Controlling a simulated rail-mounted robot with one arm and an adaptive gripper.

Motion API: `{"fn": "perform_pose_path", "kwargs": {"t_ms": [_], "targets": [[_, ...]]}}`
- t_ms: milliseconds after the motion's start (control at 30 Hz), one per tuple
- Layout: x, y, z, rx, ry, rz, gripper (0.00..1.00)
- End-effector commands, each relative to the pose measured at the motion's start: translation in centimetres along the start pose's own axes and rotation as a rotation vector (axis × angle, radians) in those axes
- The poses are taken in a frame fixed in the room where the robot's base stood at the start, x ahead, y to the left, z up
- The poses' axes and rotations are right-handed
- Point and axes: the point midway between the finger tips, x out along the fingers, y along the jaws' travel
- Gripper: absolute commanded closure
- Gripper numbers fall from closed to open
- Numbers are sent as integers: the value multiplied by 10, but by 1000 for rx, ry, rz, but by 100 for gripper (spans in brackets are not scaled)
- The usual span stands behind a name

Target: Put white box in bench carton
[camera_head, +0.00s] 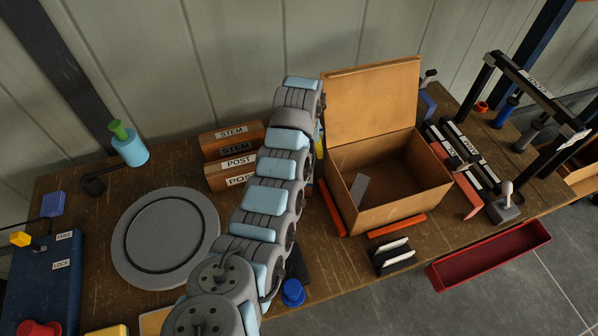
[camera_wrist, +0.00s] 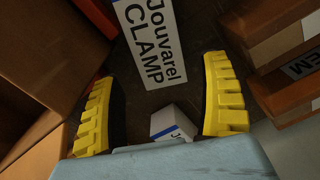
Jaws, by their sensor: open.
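In the wrist view my gripper (camera_wrist: 160,72) is open, its two yellow fingers apart. A white box (camera_wrist: 150,42) printed "Jouvarel CLAMP" lies ahead of the fingertips on the dark surface. A smaller white piece with a blue mark (camera_wrist: 170,122) shows between the fingers near the palm, partly cut off by my wrist; I cannot tell whether it is a separate box. Neither shows in the head view, where my arm covers that area. The bench carton (camera_head: 400,205) stands open on the bench, its lid raised at the back. A grey piece (camera_head: 359,190) shows inside it.
Brown STEM and POST boxes (camera_head: 228,172) are stacked left of my arm; they edge the wrist view at right (camera_wrist: 285,30). Orange bars (camera_head: 397,226) lie by the carton. A black holder (camera_head: 392,256) sits in front. A grey round plate (camera_head: 165,237) lies left.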

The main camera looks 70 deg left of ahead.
Motion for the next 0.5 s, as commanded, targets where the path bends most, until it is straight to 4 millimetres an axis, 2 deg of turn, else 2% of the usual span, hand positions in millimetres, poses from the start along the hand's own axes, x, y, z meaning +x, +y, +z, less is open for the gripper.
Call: {"fn": "perform_pose_path", "kwargs": {"t_ms": [500], "targets": [[28, 2, 3, 5, -13, 3, 22]]}}
